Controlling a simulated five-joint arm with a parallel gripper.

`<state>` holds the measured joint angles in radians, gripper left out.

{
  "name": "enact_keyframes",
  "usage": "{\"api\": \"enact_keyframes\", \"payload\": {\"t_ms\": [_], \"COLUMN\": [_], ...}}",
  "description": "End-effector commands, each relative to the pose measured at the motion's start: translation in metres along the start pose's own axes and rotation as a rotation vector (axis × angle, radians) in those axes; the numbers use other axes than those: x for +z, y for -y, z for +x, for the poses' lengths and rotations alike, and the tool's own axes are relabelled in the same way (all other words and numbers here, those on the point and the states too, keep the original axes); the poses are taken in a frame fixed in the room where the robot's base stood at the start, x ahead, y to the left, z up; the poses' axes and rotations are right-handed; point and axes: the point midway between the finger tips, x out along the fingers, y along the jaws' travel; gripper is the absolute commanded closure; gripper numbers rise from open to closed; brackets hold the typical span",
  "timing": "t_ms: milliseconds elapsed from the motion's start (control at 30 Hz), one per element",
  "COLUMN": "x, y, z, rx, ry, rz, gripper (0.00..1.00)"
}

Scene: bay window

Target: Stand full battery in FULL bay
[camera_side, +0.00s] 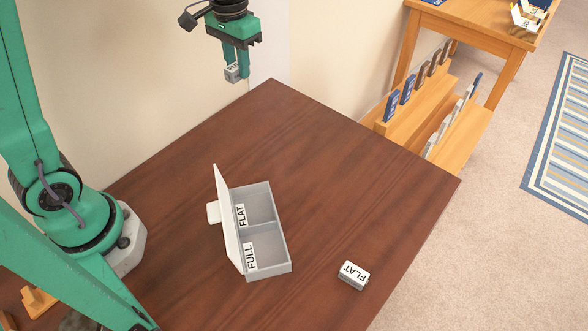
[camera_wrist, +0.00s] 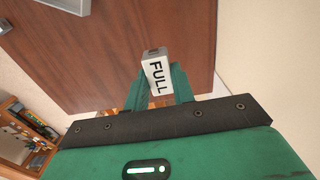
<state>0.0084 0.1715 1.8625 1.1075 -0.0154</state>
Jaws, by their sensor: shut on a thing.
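My gripper (camera_side: 235,70) is shut on the full battery (camera_side: 232,73), a small pale block held high near the back corner of the table. In the wrist view the battery (camera_wrist: 157,74) shows its FULL label between my green fingers. A grey two-compartment box (camera_side: 281,230) stands on the table with its white lid raised on the left side. The FULL bay (camera_side: 268,246) is the nearer compartment and the FLAT bay (camera_side: 261,203) the farther one; both look empty. The flat battery (camera_side: 353,275), labelled FLAT, lies on the table right of the box.
The brown table (camera_side: 330,170) is mostly clear around the box. A wooden rack (camera_side: 430,110) with several upright blue and grey items stands beyond the table's right edge, by a wooden side table (camera_side: 485,22). A wall runs along the back left.

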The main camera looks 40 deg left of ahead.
Motion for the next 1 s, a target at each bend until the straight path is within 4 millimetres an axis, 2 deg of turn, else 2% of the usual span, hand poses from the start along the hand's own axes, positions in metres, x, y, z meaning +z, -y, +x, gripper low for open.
{"api": "enact_keyframes", "payload": {"t_ms": [667,867,1000], "x": [0.001,0.005,0.013], "y": [0.000,-0.019,-0.044], "z": [-0.001,0.003,0.008], "rx": [0.000,0.000,0.000], "ry": [0.000,0.000,0.002], "rz": [0.013,0.047,0.092], "gripper": [0.98,0.98,0.98]}}
